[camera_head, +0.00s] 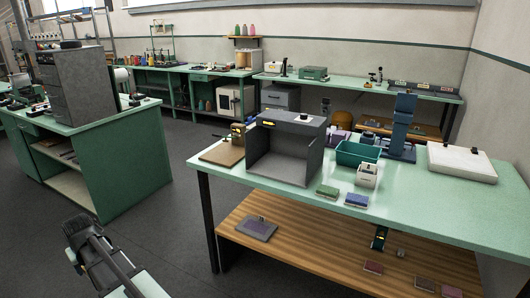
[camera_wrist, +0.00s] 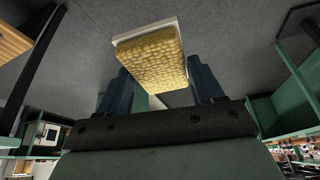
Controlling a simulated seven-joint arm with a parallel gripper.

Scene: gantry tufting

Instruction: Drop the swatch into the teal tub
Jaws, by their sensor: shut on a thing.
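The swatch (camera_wrist: 152,58), a yellow tufted block with a pale backing, is held between the dark blue fingers of my gripper (camera_wrist: 160,85) in the wrist view. The gripper is shut on it, and bare floor shows behind. In the head view, part of my dark arm is at the lower left; the fingertips and swatch cannot be made out there. The teal tub (camera_head: 352,158) stands on the right-hand bench, to the right of a grey open-fronted box. It is open at the top; its floor is hidden. The swatch is away from the tub.
The green bench (camera_head: 440,205) also holds the grey box (camera_head: 270,155), a small white container (camera_head: 367,177), a blue upright device (camera_head: 404,120) and a white slab (camera_head: 462,163). Green (camera_head: 328,192) and blue (camera_head: 356,200) blocks lie near its front. A wooden shelf (camera_head: 300,245) sits below.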

